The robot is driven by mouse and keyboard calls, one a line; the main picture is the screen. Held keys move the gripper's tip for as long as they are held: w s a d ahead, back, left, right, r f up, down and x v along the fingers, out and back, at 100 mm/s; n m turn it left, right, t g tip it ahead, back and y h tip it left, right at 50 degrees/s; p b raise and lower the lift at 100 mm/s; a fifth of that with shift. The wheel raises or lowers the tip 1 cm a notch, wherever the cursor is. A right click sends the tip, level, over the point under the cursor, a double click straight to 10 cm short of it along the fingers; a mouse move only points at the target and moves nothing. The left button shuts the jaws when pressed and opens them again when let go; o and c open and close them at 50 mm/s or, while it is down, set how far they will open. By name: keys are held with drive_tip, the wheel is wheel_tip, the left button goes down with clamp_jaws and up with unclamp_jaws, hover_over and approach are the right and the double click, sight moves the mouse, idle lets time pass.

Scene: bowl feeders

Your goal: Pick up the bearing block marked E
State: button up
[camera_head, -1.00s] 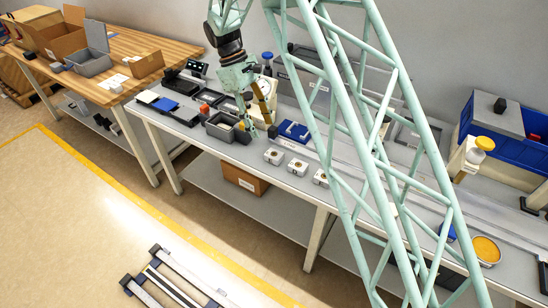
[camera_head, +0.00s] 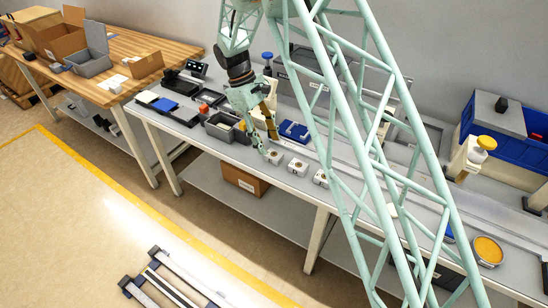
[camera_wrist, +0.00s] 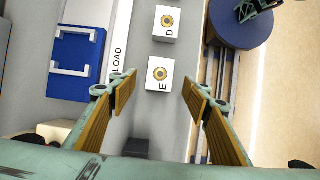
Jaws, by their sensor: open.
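The bearing block marked E (camera_wrist: 160,74) is a white block with a brass-coloured bore. In the wrist view it lies between and just ahead of my open gripper fingers (camera_wrist: 158,98). In the head view my gripper (camera_head: 268,145) is over the near end of the block row, beside block E (camera_head: 274,156). The gripper is empty, with a gap on both sides of the block. The block marked D (camera_wrist: 167,23) sits farther on in the wrist view, apart from E; it is also in the head view (camera_head: 297,166).
A third white block (camera_head: 321,178) continues the row. A blue fixture (camera_wrist: 75,62) with white handles lies left of the blocks in the wrist view. A dark small block (camera_wrist: 137,147) is close below the fingers. A grey bin (camera_head: 221,127) stands left on the bench.

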sight(274, 154)
drive_tip(key=shift+b+x, duration=0.6)
drive_tip(key=shift+x, duration=2)
drive_tip(key=shift+d, duration=0.1)
drive_tip(key=c, duration=1)
